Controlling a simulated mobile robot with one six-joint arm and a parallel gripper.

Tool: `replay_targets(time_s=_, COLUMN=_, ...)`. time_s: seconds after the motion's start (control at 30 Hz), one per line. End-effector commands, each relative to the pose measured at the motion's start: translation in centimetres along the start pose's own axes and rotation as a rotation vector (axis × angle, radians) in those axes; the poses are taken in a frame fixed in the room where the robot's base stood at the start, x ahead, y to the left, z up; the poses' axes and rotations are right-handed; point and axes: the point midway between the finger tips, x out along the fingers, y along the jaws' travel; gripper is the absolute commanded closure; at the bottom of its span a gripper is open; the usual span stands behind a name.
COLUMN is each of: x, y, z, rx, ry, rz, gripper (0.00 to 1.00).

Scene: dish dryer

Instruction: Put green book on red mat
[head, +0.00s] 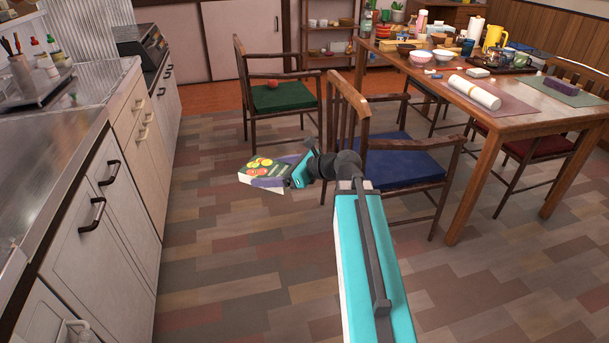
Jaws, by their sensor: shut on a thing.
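A book (264,168) with a dark green cover, round red and yellow pictures and a pale and purple edge is in my gripper (296,177). My gripper is shut on the book's right end and holds it above the floor, left of the chair with the blue cushion. The fingertips are small and partly hidden. A dull reddish-brown mat (516,107) lies on the wooden table at right, well away from the gripper. A white roll (474,92) lies across the mat's left part.
The wooden table (455,105) is crowded at its back with bowls, a yellow jug and bottles. A green-grey mat (577,94) bears a purple object. Chairs with blue (400,158) and green (284,96) cushions stand nearby. The counter (60,140) lines the left; open floor lies between.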

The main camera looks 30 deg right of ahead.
Motion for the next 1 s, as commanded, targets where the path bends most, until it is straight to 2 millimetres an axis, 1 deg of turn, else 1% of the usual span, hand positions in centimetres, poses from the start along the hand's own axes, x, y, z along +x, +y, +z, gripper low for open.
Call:
replay_targets(time_s=0.03, x=0.8, y=1.7, z=1.2, rx=-0.019, ry=0.0, rz=0.04, gripper=0.49)
replay_targets(time_s=0.1, x=1.6, y=3.8, z=2.2, rx=-0.04, ry=0.002, rz=0.093, gripper=0.49)
replay_targets(time_s=0.2, x=2.3, y=6.4, z=3.2, rx=-0.067, ry=0.004, rz=0.16, gripper=0.49)
replay_targets(time_s=0.33, x=2.5, y=8.7, z=3.5, rx=-0.091, ry=0.005, rz=0.218, gripper=0.49)
replay_targets(time_s=0.47, x=2.3, y=9.4, z=3.2, rx=-0.098, ry=0.004, rz=0.239, gripper=0.49)
replay_targets(time_s=1.0, x=2.3, y=9.3, z=3.2, rx=-0.098, ry=0.004, rz=0.237, gripper=0.49)
